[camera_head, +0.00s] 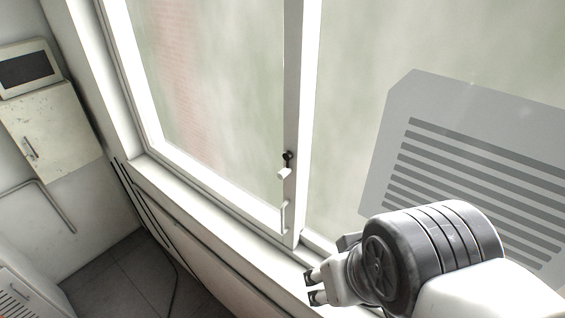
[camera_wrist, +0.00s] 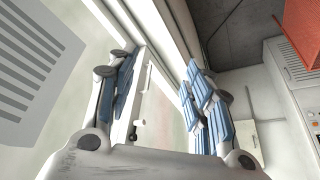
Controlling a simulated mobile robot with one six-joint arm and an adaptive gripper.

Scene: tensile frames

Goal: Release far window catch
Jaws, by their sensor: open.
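A window catch, with a dark round knob (camera_head: 288,155) and a white block (camera_head: 284,174) under it, sits on the white upright between two panes in the head view. A slim white handle (camera_head: 284,216) is lower on the same upright. No second catch shows. My gripper (camera_head: 311,286) is low and to the right of the catch, apart from it, in front of the sill. In the wrist view my gripper (camera_wrist: 161,64) has its blue-padded fingers spread with nothing held. A small dark fitting (camera_wrist: 133,135) on the window frame shows between them, farther off.
A grey slatted panel (camera_head: 415,150) covers part of the right pane. The white sill (camera_head: 215,235) runs below the window. A wall cabinet (camera_head: 50,125) and a white unit (camera_head: 25,290) stand at left. An orange mesh thing (camera_wrist: 300,32) shows at the wrist view's upper right.

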